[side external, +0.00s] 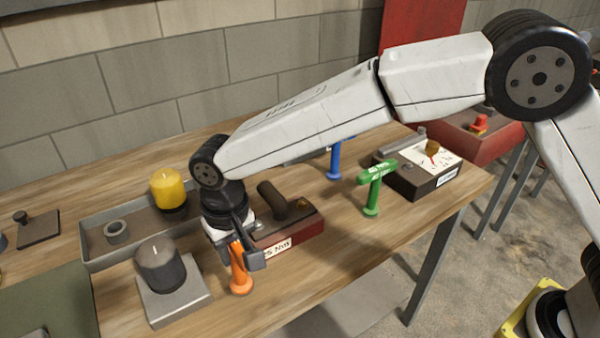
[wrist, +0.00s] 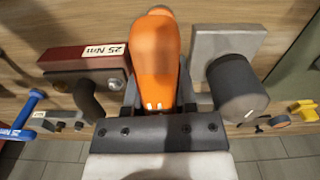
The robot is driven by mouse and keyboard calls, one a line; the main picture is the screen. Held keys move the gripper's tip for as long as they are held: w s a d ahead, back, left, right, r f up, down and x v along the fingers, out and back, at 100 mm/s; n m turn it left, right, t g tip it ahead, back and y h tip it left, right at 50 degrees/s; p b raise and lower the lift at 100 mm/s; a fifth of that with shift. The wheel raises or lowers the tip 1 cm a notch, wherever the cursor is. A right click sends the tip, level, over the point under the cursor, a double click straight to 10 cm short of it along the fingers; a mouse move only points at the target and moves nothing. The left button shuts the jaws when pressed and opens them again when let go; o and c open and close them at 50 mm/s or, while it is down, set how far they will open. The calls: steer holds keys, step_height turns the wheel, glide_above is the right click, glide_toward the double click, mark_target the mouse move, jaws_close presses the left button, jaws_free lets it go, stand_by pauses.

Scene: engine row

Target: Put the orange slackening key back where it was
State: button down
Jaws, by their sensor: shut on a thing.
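The orange slackening key (side external: 240,268) is upright between the jaws of my gripper (side external: 247,257) near the front of the bench. Its foot is at or just above the wood; I cannot tell if it touches. In the wrist view the orange key (wrist: 156,50) fills the space between the fingers (wrist: 158,98), and my gripper is shut on it. The key's upper part is hidden by my gripper in the side view.
A red block marked 25 Nm (side external: 290,235) stands close right of the key. A grey block with a dark knob (side external: 175,297) is close left. A tray (side external: 95,248) with a yellow cylinder (side external: 170,190) lies behind. Green (side external: 373,190) and blue keys (side external: 335,160) and a gauge box (side external: 415,180) stand right.

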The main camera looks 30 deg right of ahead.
mark_target(234, 262)
steer(key=shift+w+a+f, duration=0.1)
steer(key=shift+w+f, duration=0.1)
steer(key=shift+f, duration=1.55)
steer(key=shift+f, duration=0.1)
steer(key=shift+c, duration=2)
jaws_free()
steer(key=shift+f, duration=0.1)
step_height(234, 262, up, 12)
steer(key=shift+r, duration=0.15)
